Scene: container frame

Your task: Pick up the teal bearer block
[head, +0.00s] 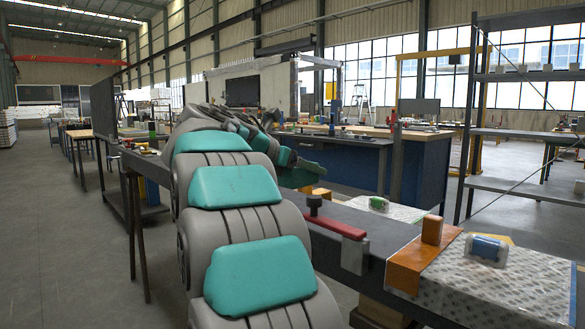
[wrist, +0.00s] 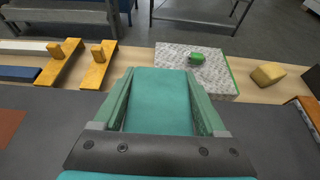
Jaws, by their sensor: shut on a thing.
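The teal bearer block (wrist: 160,100) fills the space between the two green fingers of my gripper (wrist: 160,76) in the wrist view. My gripper is shut on it, with a finger along its left side and another along its right side. The block's underside is hidden, so I cannot tell whether it touches the dark bench top (wrist: 265,125). In the head view my arm reaches away over the bench, and its links hide much of the bench; the block cannot be made out clearly there.
Beyond the block in the wrist view lie a patterned sheet (wrist: 215,86) with a green item (wrist: 195,59), a tan block (wrist: 268,74) and two yellow-orange pieces at left. In the head view, a red-handled clamp (head: 336,226), orange plate (head: 408,268) and blue-banded item (head: 487,248) are near right.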

